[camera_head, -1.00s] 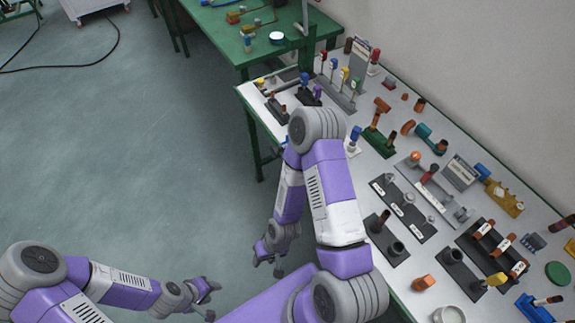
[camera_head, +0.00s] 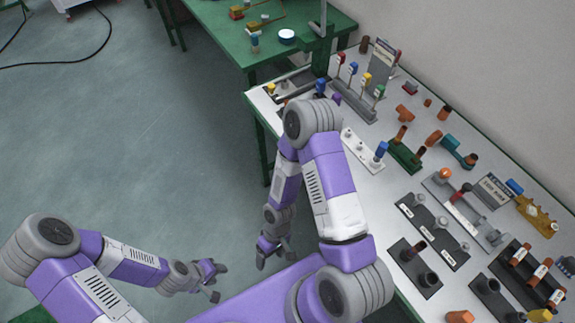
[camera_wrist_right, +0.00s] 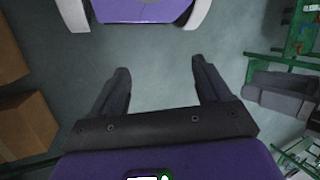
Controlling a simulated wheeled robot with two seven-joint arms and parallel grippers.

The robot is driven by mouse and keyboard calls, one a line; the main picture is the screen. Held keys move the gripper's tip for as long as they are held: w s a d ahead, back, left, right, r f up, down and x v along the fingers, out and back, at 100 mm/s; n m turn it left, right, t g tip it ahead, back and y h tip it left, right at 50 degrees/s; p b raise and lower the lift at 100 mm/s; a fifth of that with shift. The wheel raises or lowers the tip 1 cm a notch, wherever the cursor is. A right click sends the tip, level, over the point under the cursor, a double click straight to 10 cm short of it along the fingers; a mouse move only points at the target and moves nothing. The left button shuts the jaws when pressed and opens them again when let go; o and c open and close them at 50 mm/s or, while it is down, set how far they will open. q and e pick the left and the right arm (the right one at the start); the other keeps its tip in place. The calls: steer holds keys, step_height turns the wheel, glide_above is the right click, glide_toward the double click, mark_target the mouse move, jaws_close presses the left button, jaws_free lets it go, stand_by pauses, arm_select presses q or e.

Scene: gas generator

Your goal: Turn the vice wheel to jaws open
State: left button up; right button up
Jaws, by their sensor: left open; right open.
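I cannot pick out the vice wheel for certain. A long grey fixture (camera_head: 467,212) with a red-tipped rod and a copper-coloured knob lies on the white-topped bench; I cannot tell whether it is the vice. My right gripper (camera_head: 276,258) hangs over the floor, left of the bench, and touches nothing. In the right wrist view, its two dark fingers (camera_wrist_right: 160,70) are apart with only floor between them. My left gripper (camera_head: 217,283) is open and empty at lower left, also over the floor and farther from the bench.
The white-topped bench (camera_head: 375,185) carries several fixtures, such as black holders (camera_head: 432,230) and a green block (camera_head: 405,155). My right arm hides part of its near edge. A green table (camera_head: 215,35) stands behind. A cable lies at the far left.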

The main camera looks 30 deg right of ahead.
steer(key=w+d+n+g+h+b, duration=0.2)
steer(key=w+d+n+h+b, duration=0.25)
steer(key=d+n+h, duration=0.7)
steer(key=w+r+n+t+h+b, duration=0.3)
steer(key=w+r+n+t+h, duration=0.3)
steer(key=w+r+h, duration=0.6)
arm_select(q)
step_height(320, 180, down, 9)
steer(key=shift+s+r, duration=0.2)
steer(key=shift+s, duration=0.2)
arm_select(e)
steer(key=shift+m+y, duration=0.65)
steer(key=shift+y, duration=0.2)
steer(key=d, duration=0.2)
steer(key=w+d+r, duration=0.1)
steer(key=d, duration=0.3)
steer(key=shift+w+r, duration=0.25)
steer(key=shift+a, duration=0.1)
